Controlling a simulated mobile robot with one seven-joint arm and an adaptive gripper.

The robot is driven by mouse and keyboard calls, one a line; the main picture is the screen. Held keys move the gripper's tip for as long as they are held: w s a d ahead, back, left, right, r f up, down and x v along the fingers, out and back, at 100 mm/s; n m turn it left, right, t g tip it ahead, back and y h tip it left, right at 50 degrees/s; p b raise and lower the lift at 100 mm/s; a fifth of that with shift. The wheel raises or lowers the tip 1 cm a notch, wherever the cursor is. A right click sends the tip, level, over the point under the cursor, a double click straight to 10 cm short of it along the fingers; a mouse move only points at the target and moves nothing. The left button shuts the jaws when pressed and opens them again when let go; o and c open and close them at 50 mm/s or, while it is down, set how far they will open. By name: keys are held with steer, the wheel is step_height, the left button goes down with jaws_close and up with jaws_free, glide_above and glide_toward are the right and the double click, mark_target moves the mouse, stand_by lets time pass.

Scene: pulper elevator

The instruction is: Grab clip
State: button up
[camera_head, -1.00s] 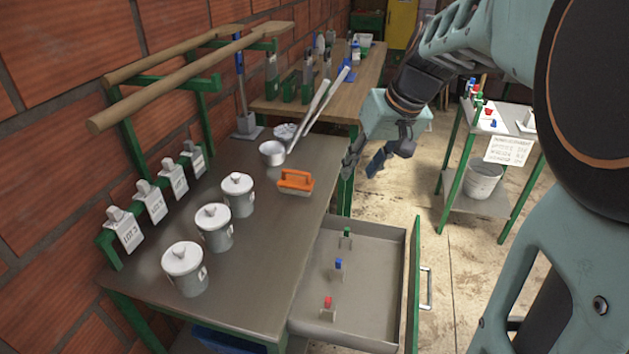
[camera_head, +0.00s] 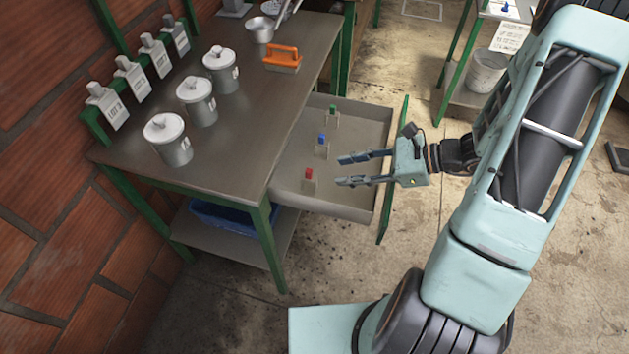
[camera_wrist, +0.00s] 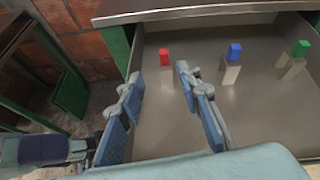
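Three small clips stand in a row in the open drawer (camera_head: 345,195): a red clip (camera_head: 309,179), a blue clip (camera_head: 322,146) and a green clip (camera_head: 333,115), each a coloured block on a pale base. The wrist view also shows the red clip (camera_wrist: 165,58), the blue clip (camera_wrist: 233,62) and the green clip (camera_wrist: 297,58). My gripper (camera_head: 340,170) is open and empty over the drawer, its fingers pointing left towards the row, by the red and blue clips. In the wrist view, the red clip shows beyond the gap between the fingers (camera_wrist: 158,85), apart from them.
The drawer's green front (camera_head: 396,165) stands below my wrist. A blue bin (camera_head: 225,217) sits on the lower shelf.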

mark_target(309, 170)
steer(key=w+a+f, duration=0.1)
steer(key=a, duration=0.2)
steer(key=w+a+f+m+t, duration=0.1)
steer(key=a+f, duration=0.1)
steer(key=a, duration=0.1)
steer(key=w+a+f+m, duration=0.1)
steer(key=a, duration=0.2)
steer(key=shift+w+a+f+b, duration=0.15)
steer(key=shift+w+f+b, duration=0.05)
steer(key=shift+b, duration=0.15)
steer(key=shift+c, duration=0.3)
jaws_close()
